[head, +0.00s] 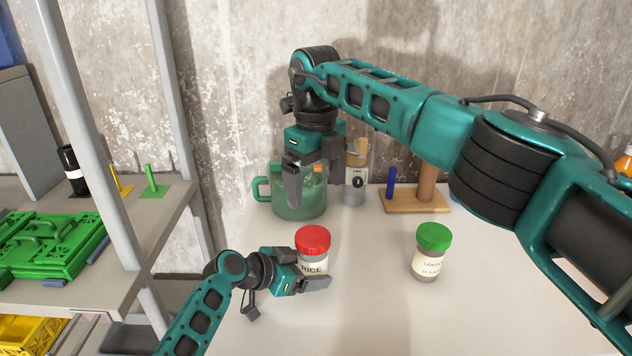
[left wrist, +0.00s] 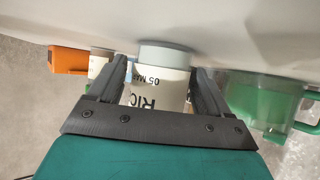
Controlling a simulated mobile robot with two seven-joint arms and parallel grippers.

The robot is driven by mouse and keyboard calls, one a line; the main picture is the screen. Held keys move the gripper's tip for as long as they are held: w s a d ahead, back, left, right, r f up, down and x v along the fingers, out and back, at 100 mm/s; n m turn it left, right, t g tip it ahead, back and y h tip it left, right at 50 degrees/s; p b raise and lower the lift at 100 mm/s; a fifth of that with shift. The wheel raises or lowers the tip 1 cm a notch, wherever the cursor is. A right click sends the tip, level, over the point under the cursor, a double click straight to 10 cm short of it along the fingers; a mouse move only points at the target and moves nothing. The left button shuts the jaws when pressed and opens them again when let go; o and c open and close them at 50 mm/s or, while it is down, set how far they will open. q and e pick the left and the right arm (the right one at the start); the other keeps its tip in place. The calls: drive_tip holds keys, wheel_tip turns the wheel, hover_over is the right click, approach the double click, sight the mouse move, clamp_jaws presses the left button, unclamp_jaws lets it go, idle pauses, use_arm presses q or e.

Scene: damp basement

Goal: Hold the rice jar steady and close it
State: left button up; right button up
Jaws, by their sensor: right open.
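The rice jar (head: 312,268) stands upright on the pale table with a red lid (head: 313,238) on its top; whether the lid is tight I cannot tell. My left gripper (head: 305,270) is around the jar's body, one finger on each side. In the left wrist view the jar (left wrist: 158,88) sits between the fingers, its label upside down, and its lid is hidden. My right gripper (head: 313,176) is open, pointing down, in front of or over the green mug, behind and above the rice jar. I see nothing in its fingers.
A green-lidded jar (head: 430,254) stands to the right. The green mug (head: 298,204), a container with utensils (head: 355,178) and a wooden stand with pegs (head: 415,203) are at the back. A shelf with green boxes (head: 50,245) is left. The table's front right is clear.

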use_arm(q)
drive_tip(key=shift+o, duration=1.3)
drive_tip(key=shift+w+r, duration=0.1)
drive_tip(key=shift+r, duration=0.05)
